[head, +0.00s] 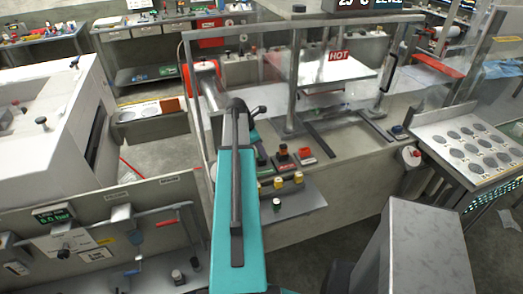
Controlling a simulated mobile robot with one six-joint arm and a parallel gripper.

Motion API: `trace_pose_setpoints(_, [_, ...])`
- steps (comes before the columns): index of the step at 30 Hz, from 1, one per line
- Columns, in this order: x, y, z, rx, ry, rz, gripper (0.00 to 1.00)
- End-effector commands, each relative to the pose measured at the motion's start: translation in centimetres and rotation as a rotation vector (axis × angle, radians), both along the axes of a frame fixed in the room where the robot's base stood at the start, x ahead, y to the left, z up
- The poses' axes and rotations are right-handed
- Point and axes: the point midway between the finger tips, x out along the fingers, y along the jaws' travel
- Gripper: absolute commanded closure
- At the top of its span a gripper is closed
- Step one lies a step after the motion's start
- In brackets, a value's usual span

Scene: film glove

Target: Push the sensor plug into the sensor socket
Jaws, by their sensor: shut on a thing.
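My teal arm reaches up the middle of the head view and covers part of the bench (338,195). Its far end is partly hidden behind its own link, and I cannot make out the gripper fingers. I cannot pick out the sensor plug or anything held. On the bench right of my arm stand a dark fitting with a red base (282,155) and a red-orange block on a dark base (305,154). I cannot tell if either is the sensor socket.
Small yellow-capped fittings (298,178) stand on a grey plate (300,205) close to my arm. A panel with a gauge display (53,216) is at left, a tray of round discs (468,142) at right.

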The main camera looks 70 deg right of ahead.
Motion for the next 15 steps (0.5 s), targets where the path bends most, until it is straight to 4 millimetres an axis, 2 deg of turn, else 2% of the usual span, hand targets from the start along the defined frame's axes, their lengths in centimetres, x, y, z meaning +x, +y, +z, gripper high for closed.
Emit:
trace_pose_setpoints(9, [0.00, 0.00, -0.56, 0.000, 0.000, 0.000, 1.00])
trace_pose_setpoints(10, [0.00, -0.01, -0.54, 0.000, 0.000, 0.000, 0.76])
trace_pose_setpoints(13, [0.00, 0.00, -0.53, 0.000, 0.000, 0.000, 0.59])
trace_pose_setpoints(15, [0.00, 0.00, -0.53, 0.000, 0.000, 0.000, 0.57])
